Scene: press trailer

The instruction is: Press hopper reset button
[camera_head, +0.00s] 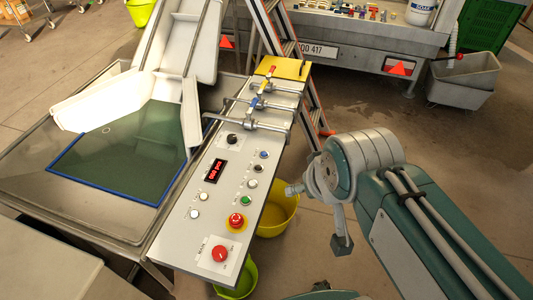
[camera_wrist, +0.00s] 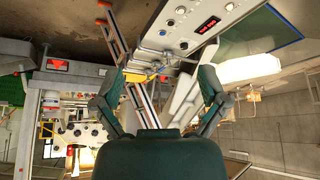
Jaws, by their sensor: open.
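The sloping grey control panel (camera_head: 215,178) stands left of centre in the head view. It carries a blue button (camera_head: 263,154), a pale button (camera_head: 252,183), a green button (camera_head: 246,201), two whitish buttons at its left (camera_head: 204,196) (camera_head: 194,214) and a red mushroom button (camera_head: 236,220) on yellow. The labels are too small to read, so I cannot tell which is hopper reset. My gripper (camera_head: 318,215) is to the right of the panel, apart from it, open and empty. In the wrist view, its spread fingers (camera_wrist: 160,78) frame the panel's pipe end; the panel (camera_wrist: 186,36) shows above them.
A red rotary switch (camera_head: 219,253) is at the panel's near end. Pipes with valve handles (camera_head: 262,104) cross its far end. A ladder (camera_head: 298,75) leans behind, and a yellow bucket (camera_head: 278,214) stands below the panel's right edge. Open floor lies to the right.

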